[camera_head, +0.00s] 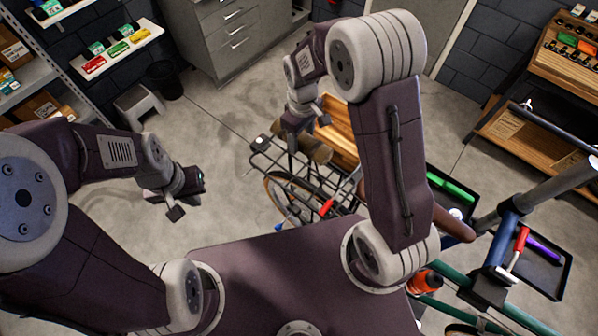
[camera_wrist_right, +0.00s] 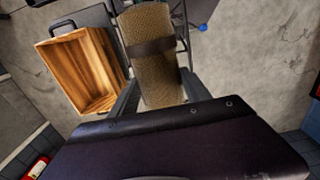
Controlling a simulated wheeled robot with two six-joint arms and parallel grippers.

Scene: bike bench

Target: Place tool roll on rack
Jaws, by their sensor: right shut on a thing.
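The tool roll (camera_wrist_right: 147,75) is a tan, woven-looking cylinder with a dark strap around it. In the right wrist view it lies between my right gripper's two fingers (camera_wrist_right: 158,96), which are shut on it. In the head view the roll (camera_head: 312,150) shows partly behind my right gripper (camera_head: 292,145), at the black wire rack (camera_head: 264,150) over the bike wheel. I cannot tell whether the roll touches the rack. My left gripper (camera_head: 190,198) is empty, its fingers apart, over the bare floor on the left.
An open wooden crate (camera_head: 337,129) is close beside the roll; it also shows in the right wrist view (camera_wrist_right: 82,72). The bike wheel (camera_head: 285,195) is below the rack. Tool trays (camera_head: 450,190) stand to the right. A grey stool (camera_head: 140,108) stands at the left back.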

